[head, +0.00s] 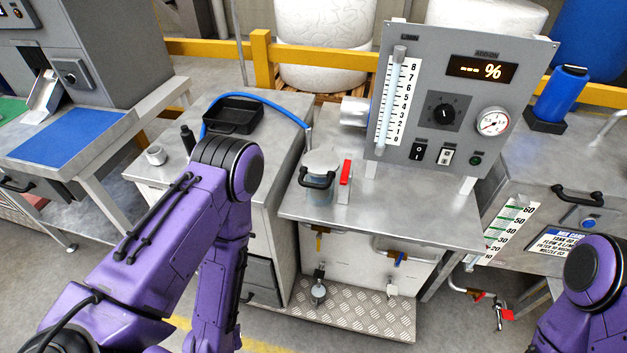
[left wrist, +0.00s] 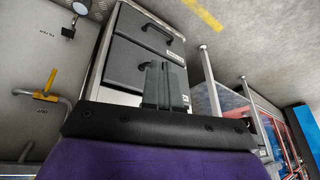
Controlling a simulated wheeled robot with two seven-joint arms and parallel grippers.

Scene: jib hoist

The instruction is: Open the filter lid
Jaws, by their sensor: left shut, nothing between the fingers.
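The lid looks closed. A red lever (head: 345,172) stands right beside the filter. My left arm is left of the filter in the head view, with its gripper out of sight there. In the left wrist view my left gripper (left wrist: 165,85) is shut and empty, in front of grey drawers. My right gripper is not in view.
The control panel (head: 455,100) rises behind the bench top (head: 400,208). Drawers (left wrist: 140,70) are close to my left gripper.

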